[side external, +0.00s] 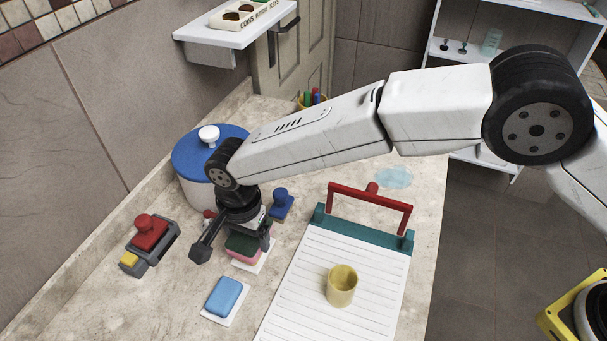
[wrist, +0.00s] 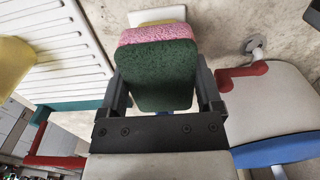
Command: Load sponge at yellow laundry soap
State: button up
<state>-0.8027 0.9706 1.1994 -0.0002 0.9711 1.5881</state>
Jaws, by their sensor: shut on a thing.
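My gripper (side external: 234,247) is shut on a sponge (side external: 241,245) with a dark green face and a pink layer. In the wrist view, the sponge (wrist: 162,75) sits between the two fingers, green face toward the camera. A yellow block (wrist: 158,14), which looks like the yellow laundry soap, shows just beyond the sponge's pink edge, on a white plate. In the side view a white plate (side external: 266,261) shows beside and below the sponge, and the yellow block is hidden. I cannot tell whether the sponge touches the plate.
A blue block (side external: 225,296) lies on another white plate in front. A washboard (side external: 316,290) with a yellow cup (side external: 341,286) is at right. A blue-lidded pot (side external: 190,147) stands close behind my gripper. A red-and-grey object (side external: 150,236) is at left; a blue-knobbed one (side external: 281,203) is close by.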

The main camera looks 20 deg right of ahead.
jog(key=shift+f, duration=0.55)
dwell(1.2)
jog(key=shift+r, duration=3.55)
jog(key=shift+w, duration=0.1)
